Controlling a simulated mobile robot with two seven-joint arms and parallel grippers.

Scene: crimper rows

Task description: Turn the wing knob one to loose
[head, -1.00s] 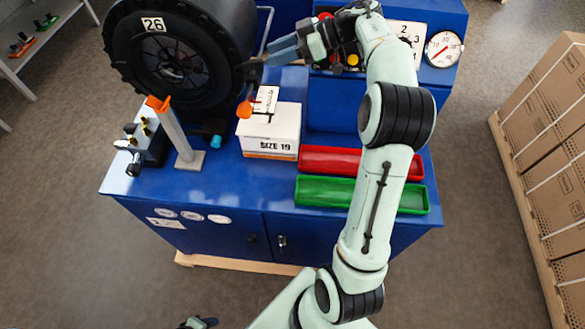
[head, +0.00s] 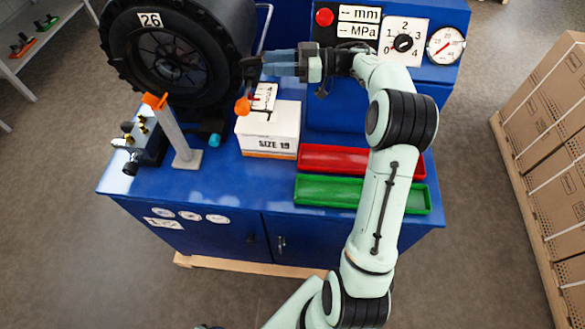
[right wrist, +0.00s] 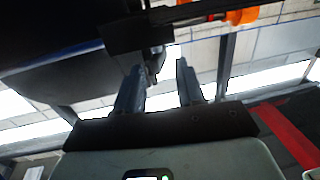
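The crimper (head: 170,55) is a big black ring marked 26 at the back left. A dark block (head: 250,68) sits at its right side, with an orange ball-like end (head: 242,106) below. My right gripper (head: 270,65) points left at this block, its tips close to it. In the right wrist view its fingers (right wrist: 160,85) are apart, and a small dark knob-like part (right wrist: 154,62) shows between or just beyond them; contact cannot be told. No label marks which part is wing knob one. Only a dark sliver, perhaps my left gripper (head: 207,326), shows at the bottom edge.
A white SIZE 19 box (head: 270,135) stands below the gripper. A grey post with an orange top (head: 154,101) stands left of it. Red (head: 335,159) and green (head: 335,191) trays lie under my right arm. A panel with a dial (head: 404,43) is behind.

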